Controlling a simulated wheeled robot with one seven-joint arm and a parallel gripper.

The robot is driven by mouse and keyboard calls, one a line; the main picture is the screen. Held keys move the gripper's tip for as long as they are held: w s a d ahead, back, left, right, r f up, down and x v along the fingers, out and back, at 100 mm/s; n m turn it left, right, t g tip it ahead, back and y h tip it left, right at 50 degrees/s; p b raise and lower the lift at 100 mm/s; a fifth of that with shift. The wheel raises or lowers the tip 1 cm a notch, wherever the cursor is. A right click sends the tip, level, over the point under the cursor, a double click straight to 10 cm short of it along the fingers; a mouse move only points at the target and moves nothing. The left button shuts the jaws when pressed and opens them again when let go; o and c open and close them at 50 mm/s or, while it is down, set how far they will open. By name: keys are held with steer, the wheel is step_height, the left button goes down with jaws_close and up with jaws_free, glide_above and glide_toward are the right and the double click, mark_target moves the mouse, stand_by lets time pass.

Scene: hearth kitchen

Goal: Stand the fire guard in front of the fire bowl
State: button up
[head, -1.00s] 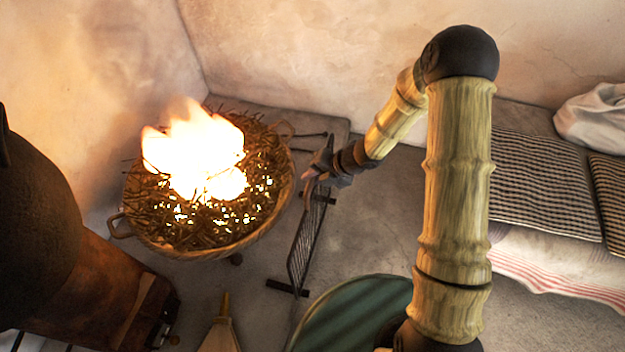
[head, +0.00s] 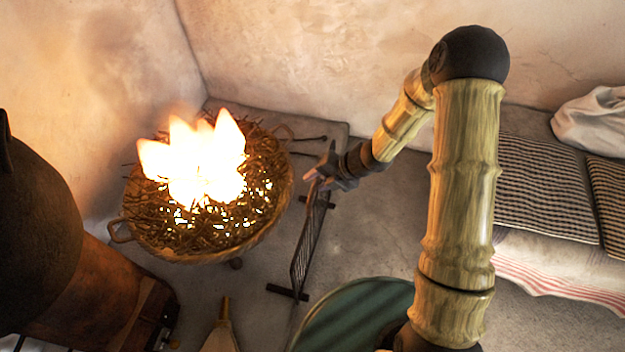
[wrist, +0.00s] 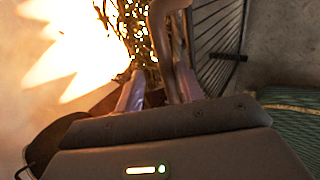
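The fire guard (head: 308,243), a dark barred panel on two crossbar feet, stands on the floor just right of the fire bowl (head: 262,238), apart from it. The bowl is a round, handled vessel of burning sticks with tall flames. My gripper (head: 318,178) is at the far upper end of the guard. In the wrist view my gripper (wrist: 158,92) has its two fingers apart, with a brownish curved bar near the right finger. The guard's bars (wrist: 215,40) show right of that finger. Whether the fingers touch the guard is hard to tell.
A green round object (head: 355,315) is close to the guard's near foot. A brush-like tool (head: 222,330) lies below the bowl. A large dark pot (head: 35,215) is at left. A cushioned bench (head: 545,200) is at right. Grey floor is clear between guard and bench.

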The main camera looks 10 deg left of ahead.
steer(key=w+p+v, duration=0.1)
steer(key=p+v, duration=0.2)
steer(key=v, duration=0.6)
steer(key=shift+s+r, duration=0.2)
steer(key=shift+s, duration=0.3)
steer(key=shift+d, duration=0.1)
steer(key=w+d+r+m+t+h, duration=0.1)
steer(key=d+r+m+t+h, duration=0.2)
steer(key=d+m, duration=0.45)
steer(key=d+r+m+t+h, duration=0.1)
steer(key=d+r+m+h, duration=0.3)
steer(key=m, duration=0.6)
steer(key=s+d+r+m+g, duration=0.1)
steer(key=s+r+m, duration=0.2)
steer(key=s+m, duration=0.3)
steer(key=s+d+r+m+g+h, duration=0.1)
steer(key=s+d+r+m, duration=0.1)
steer(key=s+m, duration=0.5)
steer(key=r+m, duration=0.1)
steer(key=m, duration=0.3)
steer(key=shift+d+r+g, duration=0.3)
